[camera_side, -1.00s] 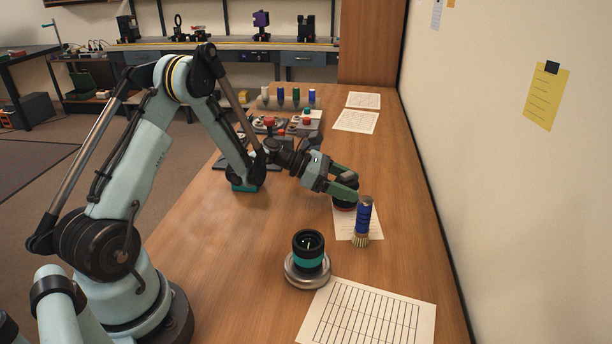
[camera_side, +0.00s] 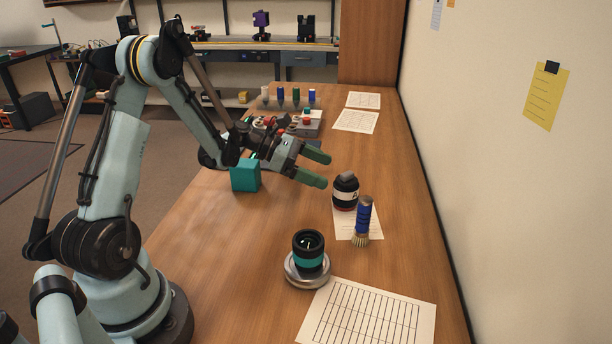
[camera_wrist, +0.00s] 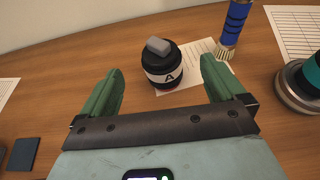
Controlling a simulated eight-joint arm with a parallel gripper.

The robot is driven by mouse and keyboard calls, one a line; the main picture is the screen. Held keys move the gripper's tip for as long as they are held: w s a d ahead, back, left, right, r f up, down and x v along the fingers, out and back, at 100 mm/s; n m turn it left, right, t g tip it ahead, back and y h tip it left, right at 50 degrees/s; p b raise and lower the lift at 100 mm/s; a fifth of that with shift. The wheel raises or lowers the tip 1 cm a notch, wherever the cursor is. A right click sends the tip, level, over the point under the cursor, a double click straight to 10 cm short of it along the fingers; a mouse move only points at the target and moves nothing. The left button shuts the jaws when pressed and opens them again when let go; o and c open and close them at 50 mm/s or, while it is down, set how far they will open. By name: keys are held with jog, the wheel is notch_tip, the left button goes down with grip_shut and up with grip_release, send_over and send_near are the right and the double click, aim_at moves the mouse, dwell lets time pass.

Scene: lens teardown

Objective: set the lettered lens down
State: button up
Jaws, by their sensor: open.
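The lettered lens (camera_side: 345,191) is a short black cylinder with a white band and a grey block on top. It stands upright on the table, at the back edge of a small paper sheet (camera_side: 343,231). In the wrist view the lens (camera_wrist: 162,66) shows a black letter A on its band and lies ahead of my fingers. My gripper (camera_side: 322,169) has green fingers spread wide with nothing between them. It is to the left of the lens and apart from it. In the wrist view my gripper (camera_wrist: 160,88) also shows open and empty.
A blue-handled brush (camera_side: 363,220) stands bristles-down close to the lens. A black lens with a teal band (camera_side: 308,250) sits on a round metal base (camera_side: 306,274) nearer the camera. A teal block (camera_side: 245,176) is at the left edge. The table's middle is clear.

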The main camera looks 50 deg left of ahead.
jog(key=v, duration=0.4)
jog(key=s+d+r+m+g+y, duration=0.1)
jog(key=s+d+m+y, duration=0.3)
jog(key=m, duration=0.9)
jog(key=s+d+r+m+g+y, duration=0.1)
jog(key=s+d+r+m+y, duration=0.3)
jog(key=s+d+m, duration=0.4)
jog(key=d+m+y, duration=0.1)
jog(key=m, duration=0.5)
jog(key=shift+s+d+r, duration=0.15)
jog(key=shift+s+d, duration=0.05)
jog(key=shift+s, duration=0.2)
